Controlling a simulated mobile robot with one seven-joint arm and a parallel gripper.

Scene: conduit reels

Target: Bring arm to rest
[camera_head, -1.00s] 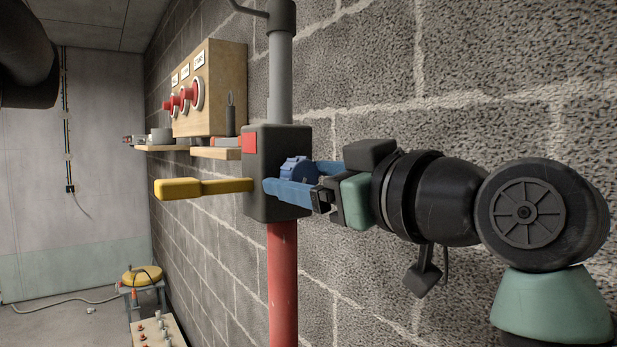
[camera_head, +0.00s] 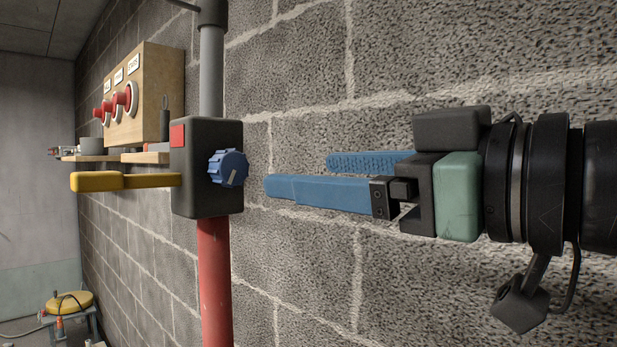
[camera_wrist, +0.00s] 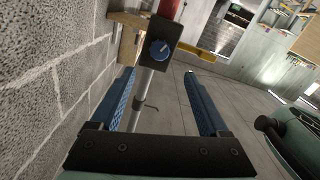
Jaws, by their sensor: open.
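My gripper (camera_head: 295,176) has two blue fingers and is open and empty. In the head view it is to the right of the dark switch box (camera_head: 190,195), pointing at it, with a clear gap between. The box carries a blue knob (camera_head: 229,168) on its near side and a yellow lever (camera_head: 125,181) sticking out to the left. In the wrist view the blue knob (camera_wrist: 159,50) and the yellow lever (camera_wrist: 200,52) show beyond the fingers, and nothing is between them.
A grey pipe (camera_head: 211,75) enters the box from above and a red pipe (camera_head: 215,285) leaves below. A wooden panel with red buttons (camera_head: 145,95) hangs at the left. The block wall (camera_head: 400,50) runs close behind the gripper.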

